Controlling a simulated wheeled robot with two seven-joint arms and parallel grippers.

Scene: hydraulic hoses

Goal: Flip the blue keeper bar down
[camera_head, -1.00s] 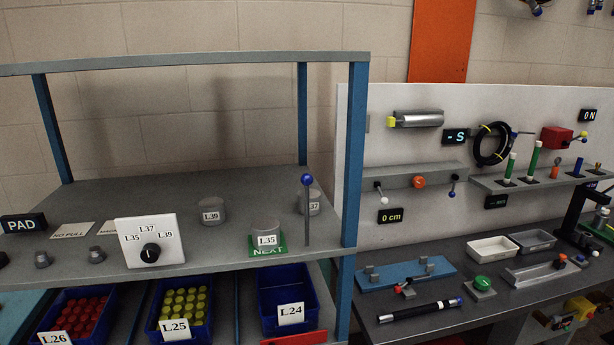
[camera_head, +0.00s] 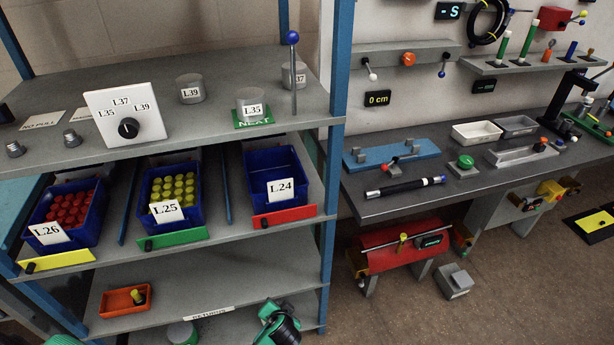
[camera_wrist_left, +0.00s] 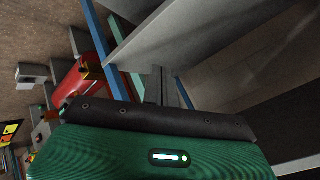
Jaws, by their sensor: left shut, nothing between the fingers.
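An upright thin grey rod with a blue ball on top (camera_head: 293,70) stands at the front right edge of the shelf top, in front of the L.37 cylinder (camera_head: 299,74). It is the closest match I see for the blue keeper bar, but I cannot be sure. A short lever with a blue knob (camera_head: 442,71) hangs from the grey wall rail. My left gripper (camera_wrist_left: 161,84) shows in the left wrist view as narrow grey fingers beyond its dark edge, shut and empty. It is away from the rod. My right gripper's fingers are not visible.
A white dial panel (camera_head: 125,115) and cylinders L.39 (camera_head: 190,90) and L.35 (camera_head: 251,106) stand on the shelf top. Bins with red, green and yellow front strips sit below. A blue shelf post (camera_head: 337,90) stands beside the rod. A workbench (camera_head: 365,208) lies to the right.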

